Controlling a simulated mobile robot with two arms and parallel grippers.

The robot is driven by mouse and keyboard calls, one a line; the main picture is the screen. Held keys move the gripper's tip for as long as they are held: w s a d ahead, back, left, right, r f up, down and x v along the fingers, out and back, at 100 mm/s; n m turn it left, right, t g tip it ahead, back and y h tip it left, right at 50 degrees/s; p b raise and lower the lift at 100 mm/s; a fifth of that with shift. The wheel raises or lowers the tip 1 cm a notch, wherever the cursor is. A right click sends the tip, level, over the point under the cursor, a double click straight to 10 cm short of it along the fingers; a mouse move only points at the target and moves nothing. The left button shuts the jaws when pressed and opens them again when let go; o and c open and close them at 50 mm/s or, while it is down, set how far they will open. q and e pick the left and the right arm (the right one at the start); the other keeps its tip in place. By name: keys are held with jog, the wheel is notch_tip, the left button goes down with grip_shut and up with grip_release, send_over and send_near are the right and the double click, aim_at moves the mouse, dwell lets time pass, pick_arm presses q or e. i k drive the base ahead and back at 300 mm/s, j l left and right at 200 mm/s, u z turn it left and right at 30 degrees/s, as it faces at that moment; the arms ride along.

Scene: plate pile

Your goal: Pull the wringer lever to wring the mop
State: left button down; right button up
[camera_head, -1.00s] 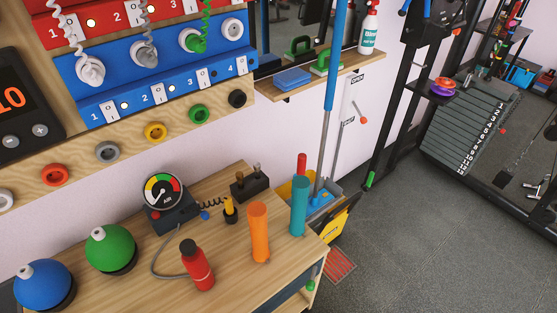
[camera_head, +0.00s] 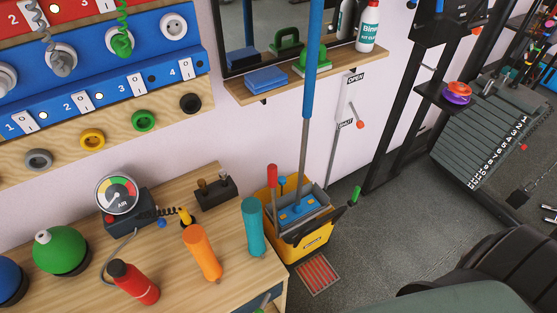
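A yellow mop bucket (camera_head: 303,247) stands on the floor just past the right end of the wooden bench. A mop with a blue upper handle (camera_head: 312,60) and grey lower pole stands upright in it. Its lower end is at the blue part (camera_head: 297,211) inside the grey wringer on top. A red-gripped lever (camera_head: 272,178) rises at the bucket's left side. A green-gripped bar (camera_head: 354,196) sticks out at its right; I cannot tell which is the wringer lever. A dark rounded shape at the bottom right seems to be my arm; neither gripper shows.
The wooden bench (camera_head: 225,269) holds a teal cylinder (camera_head: 253,227), an orange cylinder (camera_head: 202,252), a red bottle (camera_head: 134,282) and an air gauge (camera_head: 122,195). A red floor grate (camera_head: 318,275) lies before the bucket. A wall lever (camera_head: 358,122) and black rack stand behind.

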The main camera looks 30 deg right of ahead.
aim_at(273, 169)
jog(key=l+u, duration=0.2)
jog(key=l, duration=1.7)
jog(key=l+u, duration=0.15)
jog(key=l, duration=1.75)
